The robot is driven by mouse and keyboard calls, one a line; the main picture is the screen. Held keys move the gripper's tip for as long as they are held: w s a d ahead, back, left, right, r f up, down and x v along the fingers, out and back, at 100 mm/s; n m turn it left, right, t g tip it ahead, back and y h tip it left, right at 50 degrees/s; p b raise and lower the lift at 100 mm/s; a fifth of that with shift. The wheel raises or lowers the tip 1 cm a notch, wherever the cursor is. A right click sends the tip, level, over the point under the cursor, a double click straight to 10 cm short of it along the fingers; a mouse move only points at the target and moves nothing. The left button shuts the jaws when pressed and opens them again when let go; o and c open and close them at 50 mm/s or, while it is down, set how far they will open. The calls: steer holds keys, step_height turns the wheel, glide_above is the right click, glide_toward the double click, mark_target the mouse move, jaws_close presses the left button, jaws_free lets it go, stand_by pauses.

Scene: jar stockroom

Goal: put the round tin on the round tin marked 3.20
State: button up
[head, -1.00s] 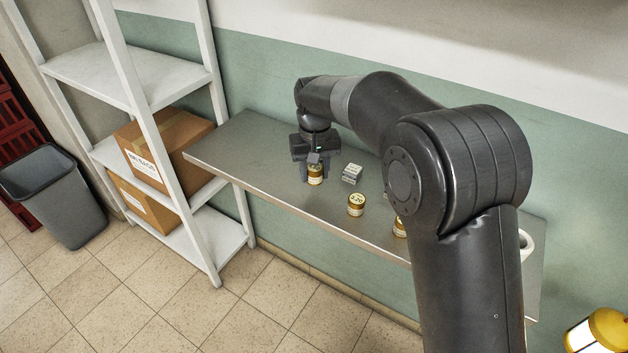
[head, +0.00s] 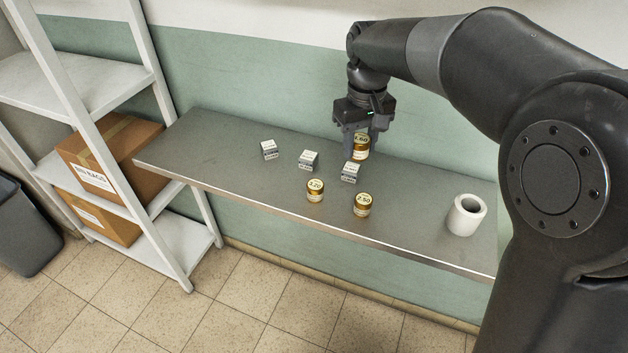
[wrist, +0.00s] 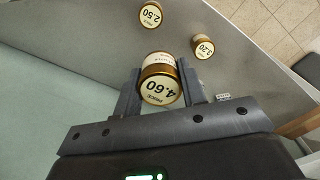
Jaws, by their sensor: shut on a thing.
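My gripper (head: 359,148) is shut on a round tin marked 4.60 (head: 362,141), amber with a gold lid and pale label. In the wrist view the tin (wrist: 160,82) sits between both fingers, lid toward the camera. I cannot tell its exact height above the metal shelf (head: 230,150). The round tin marked 3.20 (head: 315,190) stands upright near the shelf's front edge, left of and in front of my gripper; it also shows in the wrist view (wrist: 203,47). A similar tin marked 2.50 (head: 362,205) stands to its right, apart from it.
Three small grey-white boxes stand behind the tins: left (head: 269,150), middle (head: 309,160) and right (head: 350,172), the last just below my gripper. A white roll or cup (head: 466,215) stands at the right end. The shelf's left part is clear. A white rack (head: 150,200) stands left.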

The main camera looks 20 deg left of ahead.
steer(key=d, duration=0.2)
glide_above(315, 185)
step_height(315, 185, down, 6)
steer(key=shift+w+f, duration=0.1)
steer(key=shift+f, duration=2)
steer(key=shift+f, duration=0.15)
steer(key=o, duration=1)
step_height(315, 185, up, 12)
steer(key=shift+r, duration=0.2)
